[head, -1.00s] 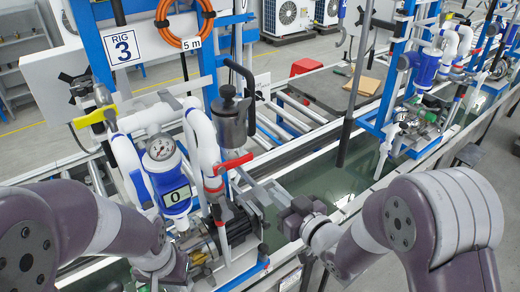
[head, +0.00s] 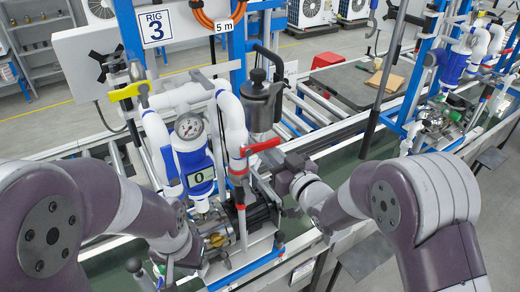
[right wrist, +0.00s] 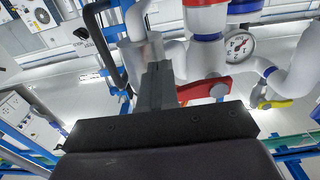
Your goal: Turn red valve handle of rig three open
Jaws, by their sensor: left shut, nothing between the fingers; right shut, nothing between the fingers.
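The red valve handle (head: 261,146) of rig three sits on a vertical white pipe with a red collar, and its lever points to the right, crosswise to that pipe. It also shows in the right wrist view (right wrist: 205,90), just right of my fingers. My right gripper (head: 280,172) is shut and empty, just below and right of the handle; its closed fingers (right wrist: 156,86) overlap the handle's left end in the wrist view. I cannot tell if they touch. My left gripper (head: 172,268) is low at the rig's front, mostly hidden by my wrist, and empty.
A yellow handle (head: 128,92), a pressure gauge (head: 189,127) and a blue meter reading 0 (head: 200,177) are left of the red handle. A grey jug-like vessel (head: 260,102) stands close behind it. The sign (head: 156,26) reads RIG 3. Another rig stands further right.

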